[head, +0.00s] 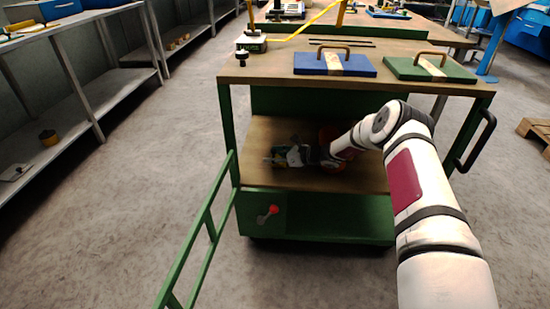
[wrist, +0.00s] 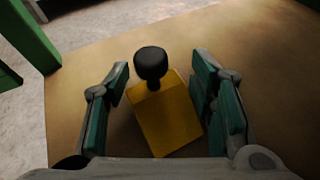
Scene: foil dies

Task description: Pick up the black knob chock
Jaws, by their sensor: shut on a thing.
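The black knob chock is a yellow block (wrist: 168,120) with a round black knob (wrist: 151,62) on a short stem, seen in the wrist view. It is turned a little askew between the fingers of my gripper (wrist: 162,68), over the brown wooden shelf. My gripper is shut on it; the right finger lies along the block's right side, and a narrow gap seems to show at the left. In the head view my gripper (head: 284,156) is low over the lower shelf (head: 350,179) of the green cart. The chock cannot be made out clearly there.
The cart top (head: 275,72) is just above my arm and carries a blue plate (head: 334,65) and a green plate (head: 430,70), both with handles. A green post (wrist: 32,38) stands at the shelf's left. A green rail (head: 205,225) stands at the cart's front left.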

